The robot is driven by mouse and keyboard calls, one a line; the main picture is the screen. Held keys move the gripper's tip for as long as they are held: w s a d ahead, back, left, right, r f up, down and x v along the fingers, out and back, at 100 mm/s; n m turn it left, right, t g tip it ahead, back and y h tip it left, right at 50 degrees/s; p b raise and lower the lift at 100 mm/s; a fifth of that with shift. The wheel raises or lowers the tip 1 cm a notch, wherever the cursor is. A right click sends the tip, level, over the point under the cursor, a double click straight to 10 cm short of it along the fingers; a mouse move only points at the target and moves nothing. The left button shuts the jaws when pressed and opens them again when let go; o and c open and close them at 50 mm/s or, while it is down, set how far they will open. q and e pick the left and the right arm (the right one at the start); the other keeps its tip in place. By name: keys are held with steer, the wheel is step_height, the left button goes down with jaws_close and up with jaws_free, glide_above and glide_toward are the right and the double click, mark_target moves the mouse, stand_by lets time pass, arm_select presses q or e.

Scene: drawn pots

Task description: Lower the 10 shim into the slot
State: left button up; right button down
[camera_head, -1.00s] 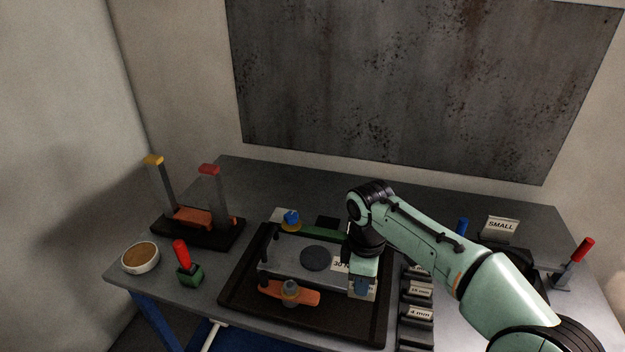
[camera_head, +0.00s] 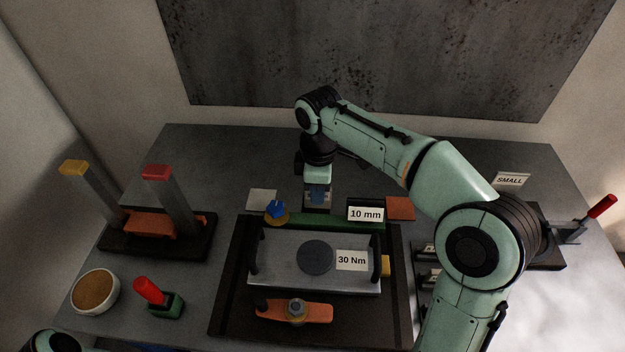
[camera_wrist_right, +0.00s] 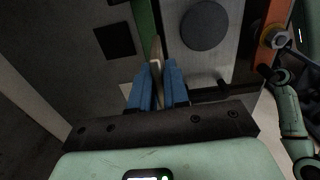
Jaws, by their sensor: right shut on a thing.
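My right gripper (camera_head: 317,204) is at the back of the dark fixture tray, just above the green bar (camera_head: 335,224) with the 10 mm label (camera_head: 365,214). In the right wrist view its blue fingers (camera_wrist_right: 158,85) are shut on a thin pale shim (camera_wrist_right: 156,52), seen edge-on beside the green bar and the grey block. The block (camera_head: 275,252) carries a dark round disc (camera_head: 315,257) and a 30 Nm label (camera_head: 352,260). The slot and the shim's lower edge are not clear to see. My left gripper is not in view.
An orange clamp with a bolt (camera_head: 297,312) lies at the tray's front. A blue knob (camera_head: 275,208) stands by the bar's left end. At left are a two-post stand (camera_head: 150,222), a bowl (camera_head: 95,291) and a red-handled tool (camera_head: 150,291). The table behind is clear.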

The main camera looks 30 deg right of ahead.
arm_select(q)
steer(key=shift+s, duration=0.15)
arm_select(e)
steer(key=shift+s, duration=0.2)
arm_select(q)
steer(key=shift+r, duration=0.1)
arm_select(e)
steer(key=shift+r, duration=0.1)
steer(key=shift+w+f, duration=0.1)
steer(key=shift+f, duration=0.65)
step_height(320, 180, down, 2)
steer(key=shift+f+b, duration=0.15)
steer(key=shift+b, duration=0.55)
steer(key=shift+f+b, duration=0.7)
steer(key=shift+f, duration=0.85)
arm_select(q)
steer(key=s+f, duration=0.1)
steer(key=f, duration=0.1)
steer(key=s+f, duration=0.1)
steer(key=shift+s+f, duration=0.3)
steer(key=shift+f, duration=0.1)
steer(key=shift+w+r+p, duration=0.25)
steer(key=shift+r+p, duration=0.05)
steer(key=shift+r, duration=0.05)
